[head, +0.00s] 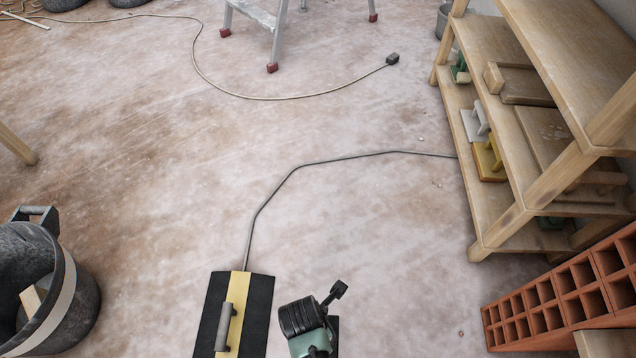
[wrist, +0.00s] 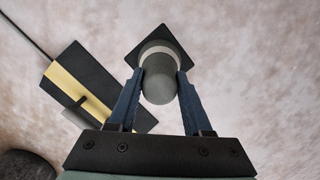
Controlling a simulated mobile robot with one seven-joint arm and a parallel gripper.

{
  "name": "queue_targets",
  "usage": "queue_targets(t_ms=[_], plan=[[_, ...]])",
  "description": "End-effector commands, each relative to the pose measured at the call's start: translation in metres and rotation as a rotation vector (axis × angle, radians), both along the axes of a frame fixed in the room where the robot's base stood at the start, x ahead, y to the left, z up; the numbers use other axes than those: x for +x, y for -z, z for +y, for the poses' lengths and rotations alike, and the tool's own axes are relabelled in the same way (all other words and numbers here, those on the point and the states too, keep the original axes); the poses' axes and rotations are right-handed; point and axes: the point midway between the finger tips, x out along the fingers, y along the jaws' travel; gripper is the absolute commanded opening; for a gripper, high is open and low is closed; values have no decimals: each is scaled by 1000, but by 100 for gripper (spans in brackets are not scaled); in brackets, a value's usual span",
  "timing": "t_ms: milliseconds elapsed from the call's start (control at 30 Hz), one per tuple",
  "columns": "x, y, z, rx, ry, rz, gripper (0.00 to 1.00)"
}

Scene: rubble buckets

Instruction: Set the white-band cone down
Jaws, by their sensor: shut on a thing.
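The white-band cone (wrist: 158,88) is in the wrist view, with a grey rounded top, a pale band and a dark square base. My gripper (wrist: 161,75) is shut on it, one blue finger on each side of its upper part. The cone's top points toward the wrist camera and its base lies beyond, over the pale floor. I cannot tell whether the base touches the floor. In the head view my wrist is at the bottom centre, and the cone cannot be clearly made out there.
A black slab with a yellow stripe and grey handle (head: 212,318) lies just left of my wrist; a cable runs from it. A dark bucket (head: 82,310) stands at left. Wooden shelves (head: 500,215) and red hollow bricks (head: 545,308) are at right. The middle floor is mostly clear.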

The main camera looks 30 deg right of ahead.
Motion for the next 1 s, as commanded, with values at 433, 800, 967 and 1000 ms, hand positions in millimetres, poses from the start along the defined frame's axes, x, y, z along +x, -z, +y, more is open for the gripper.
queue_targets(t_ms=[433,800,967,1000], plan=[[1,60,-1,-1,4,-2,0],[1,77,0,-1,4,-1,0],[1,80,0,0,4,-1,0],[0,79,0,0,4,0,57]])
